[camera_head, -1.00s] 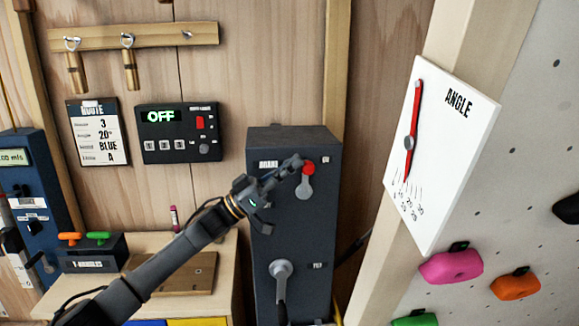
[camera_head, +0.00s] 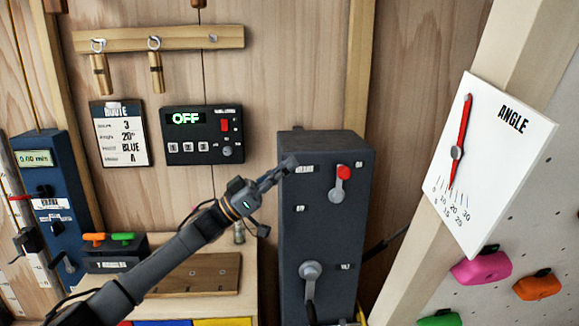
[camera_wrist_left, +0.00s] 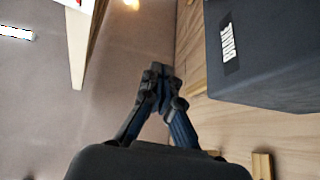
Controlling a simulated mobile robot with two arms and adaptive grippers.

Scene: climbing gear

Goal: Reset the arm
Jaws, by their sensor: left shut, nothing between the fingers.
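My left arm comes in from the lower left in the head view. Its gripper (camera_head: 290,163) is shut and empty, in front of the left edge of the dark grey control box (camera_head: 322,235). The box carries a red-knobbed lever (camera_head: 342,175) at its upper right and a grey crank handle (camera_head: 310,270) lower down. In the left wrist view the closed fingers (camera_wrist_left: 157,70) point up the picture, with the box (camera_wrist_left: 270,50) to their right and clear of them. My right gripper is not in view.
An angle board (camera_head: 510,150) with a red pointer stands at the right by the climbing wall. An OFF display panel (camera_head: 201,150) and a route card (camera_head: 119,133) hang on the wooden wall. A blue meter box (camera_head: 50,200) is at the left. A wooden bench (camera_head: 245,260) stands below the arm.

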